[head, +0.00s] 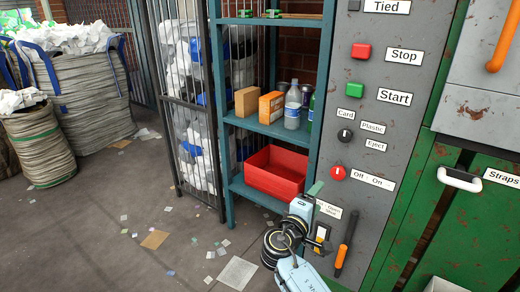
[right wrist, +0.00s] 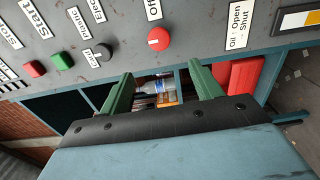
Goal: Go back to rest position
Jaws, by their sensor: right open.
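My right gripper (head: 315,190) is in front of the grey control panel (head: 375,120), low and near its left edge. In the right wrist view its two green fingers (right wrist: 160,86) stand apart with nothing between them; the shelf with a bottle shows through the gap behind. The red rotary knob (head: 338,173) is just above and right of the gripper in the head view; it also shows in the right wrist view (right wrist: 158,38). I cannot tell the exact distance from fingers to panel. My left gripper is not in view.
A teal shelf (head: 262,125) left of the panel holds a red bin (head: 277,172), boxes (head: 271,107) and a bottle (head: 293,106). An orange-handled tool (head: 345,245) hangs on the panel. Full sacks (head: 90,85) stand far left. The floor between has scattered scraps.

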